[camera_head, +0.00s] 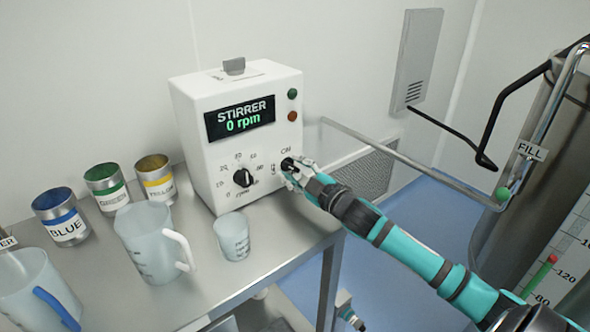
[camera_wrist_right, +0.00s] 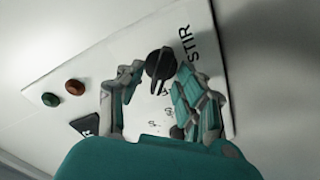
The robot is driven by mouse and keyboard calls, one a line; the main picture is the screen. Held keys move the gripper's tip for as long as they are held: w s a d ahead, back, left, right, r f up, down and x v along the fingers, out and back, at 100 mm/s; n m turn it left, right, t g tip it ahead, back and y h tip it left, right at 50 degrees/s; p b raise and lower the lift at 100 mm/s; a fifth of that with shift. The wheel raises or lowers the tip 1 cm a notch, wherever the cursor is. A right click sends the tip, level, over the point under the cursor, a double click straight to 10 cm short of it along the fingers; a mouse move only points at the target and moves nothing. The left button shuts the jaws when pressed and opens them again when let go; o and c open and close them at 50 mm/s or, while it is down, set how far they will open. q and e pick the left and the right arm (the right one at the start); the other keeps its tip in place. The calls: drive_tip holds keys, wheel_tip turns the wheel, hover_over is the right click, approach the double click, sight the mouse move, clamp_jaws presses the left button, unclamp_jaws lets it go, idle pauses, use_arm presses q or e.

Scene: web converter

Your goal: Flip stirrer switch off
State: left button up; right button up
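The white stirrer box (camera_head: 205,160) stands at the back of the metal table, its display (camera_head: 240,118) reading 0 rpm. Its black stirrer switch (camera_head: 288,164) is at the right of the front face, below the ON label. My right gripper (camera_head: 297,171) is at this switch and partly covers it. In the right wrist view, the black switch (camera_wrist_right: 158,64) lies between the spread fingertips of the right gripper (camera_wrist_right: 160,72), near the STIR label. I cannot tell whether the fingers touch it. My left gripper is not in view.
A speed knob (camera_head: 243,178) is left of the switch. A small beaker (camera_head: 233,239), two clear jugs (camera_head: 150,245) and blue, green and yellow cans (camera_head: 104,187) stand on the table (camera_head: 196,262). A metal rail (camera_head: 385,150) runs behind my right arm toward the FILL vessel.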

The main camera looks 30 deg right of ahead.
clamp_jaws()
drive_tip(key=shift+n, duration=0.3)
idle(0.3)
drive_tip(key=n+p, duration=0.1)
drive_tip(key=n, duration=0.1)
drive_tip(key=shift+n, duration=0.3)
drive_tip(key=n, duration=0.2)
drive_tip(key=n+p, duration=0.1)
drive_tip(key=n, duration=0.1)
drive_tip(key=shift+f+n+p, duration=0.2)
drive_tip(key=shift+n+p, duration=0.1)
drive_tip(key=shift+n, duration=0.4)
unclamp_jaws()
